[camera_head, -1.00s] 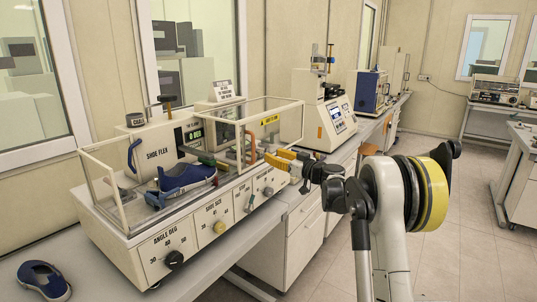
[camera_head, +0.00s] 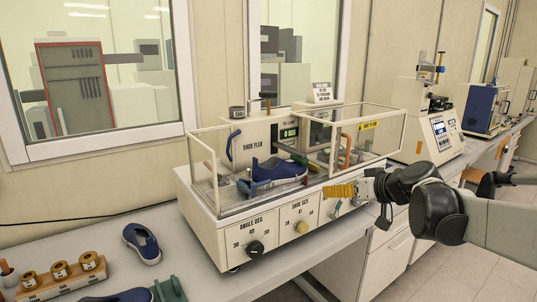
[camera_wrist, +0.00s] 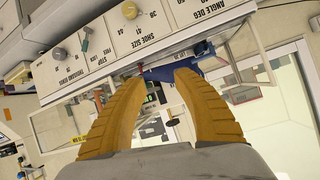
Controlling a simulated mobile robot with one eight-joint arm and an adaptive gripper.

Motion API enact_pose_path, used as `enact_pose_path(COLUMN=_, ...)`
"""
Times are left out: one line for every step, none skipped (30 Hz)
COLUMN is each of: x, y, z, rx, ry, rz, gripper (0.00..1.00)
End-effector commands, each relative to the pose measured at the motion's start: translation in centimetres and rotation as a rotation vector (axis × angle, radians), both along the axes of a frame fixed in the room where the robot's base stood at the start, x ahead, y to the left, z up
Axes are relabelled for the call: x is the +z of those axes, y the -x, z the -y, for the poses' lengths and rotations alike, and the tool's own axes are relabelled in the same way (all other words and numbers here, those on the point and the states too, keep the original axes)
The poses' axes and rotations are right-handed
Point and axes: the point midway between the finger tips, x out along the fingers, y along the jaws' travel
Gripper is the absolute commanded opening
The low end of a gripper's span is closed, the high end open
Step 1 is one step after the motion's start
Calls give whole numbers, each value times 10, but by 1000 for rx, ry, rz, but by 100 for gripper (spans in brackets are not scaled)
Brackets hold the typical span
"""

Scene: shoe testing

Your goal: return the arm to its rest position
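My gripper (camera_head: 338,191) has ridged yellow fingers and is in front of the shoe flex machine (camera_head: 225,200), near its right-hand front. In the wrist view, the two fingers of my gripper (camera_wrist: 158,78) stand apart with nothing between them. A blue shoe (camera_head: 275,171) sits in the machine inside the clear guard frame. In the wrist view, which is upside down, a blue part (camera_wrist: 172,73) shows beyond the fingertips, partly hidden by them. My arm reaches in from the right.
A second blue shoe (camera_head: 142,243) lies on the bench left of the machine. A wooden block with brass weights (camera_head: 60,271) and another shoe (camera_head: 118,296) are at the lower left. Other instruments, including a white tester (camera_head: 437,135), stand right. Floor is open at the lower right.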

Motion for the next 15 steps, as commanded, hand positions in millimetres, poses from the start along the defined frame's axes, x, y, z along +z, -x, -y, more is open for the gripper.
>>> enact_pose_path(x=-11, y=31, z=-13, rx=-7, ry=16, rz=-49, gripper=36)
enact_pose_path(x=-17, y=49, z=-19, rx=-15, ry=27, rz=-81, gripper=36)
enact_pose_path(x=-26, y=72, z=-24, rx=-30, ry=42, rz=-123, gripper=36)
enact_pose_path(x=-33, y=90, z=-28, rx=-42, ry=53, rz=-152, gripper=36)
enact_pose_path(x=-41, y=108, z=-31, rx=-57, ry=67, rz=-181, gripper=36)
enact_pose_path(x=-52, y=132, z=-33, rx=-78, ry=84, rz=-217, gripper=36)
enact_pose_path(x=-60, y=150, z=-35, rx=-96, ry=97, rz=-243, gripper=36)
enact_pose_path(x=-70, y=167, z=-35, rx=-116, ry=111, rz=-267, gripper=36)
enact_pose_path(x=-82, y=190, z=-34, rx=-143, ry=131, rz=-295, gripper=36)
enact_pose_path(x=-91, y=206, z=-33, rx=-164, ry=145, rz=-315, gripper=36)
enact_pose_path(x=-101, y=222, z=-31, rx=-184, ry=159, rz=-333, gripper=36)
enact_pose_path(x=-113, y=241, z=-28, rx=-214, ry=177, rz=-353, gripper=36)
enact_pose_path(x=-122, y=254, z=-25, rx=-236, ry=189, rz=-365, gripper=36)
enact_pose_path(x=-130, y=266, z=-23, rx=-256, ry=201, rz=-376, gripper=36)
enact_pose_path(x=-140, y=279, z=-19, rx=-281, ry=216, rz=-387, gripper=36)
